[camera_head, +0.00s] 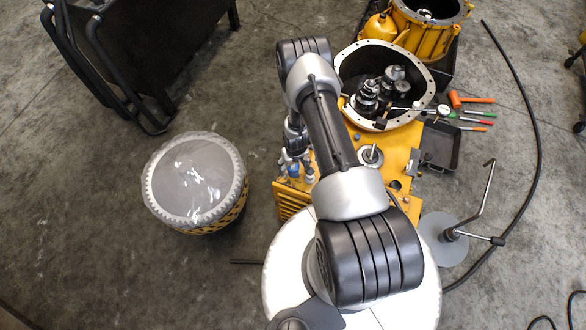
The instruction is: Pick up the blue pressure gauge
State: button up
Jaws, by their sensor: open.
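Small blue parts (293,169) show at the left edge of the yellow housing (293,205), just below my gripper. They look like the blue pressure gauge, but they are too small and partly covered to tell for sure. My gripper (296,152) hangs from the far end of my arm, close over these blue parts. It is open, and I see nothing held in it. My arm hides part of the housing, and the fingertips are hard to make out.
A large open casing with dark gears (385,90) stands behind. An orange hammer (470,99), several screwdrivers and a dark tray (440,145) lie to the right. A round drum (195,178) stands at left, with free floor around it. A black hose (537,130) curves at right.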

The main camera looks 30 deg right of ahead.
jog(key=shift+w+f, duration=0.1)
jog(key=shift+f, duration=0.45)
jog(key=shift+c, duration=0.5)
jog(key=c, duration=1.2)
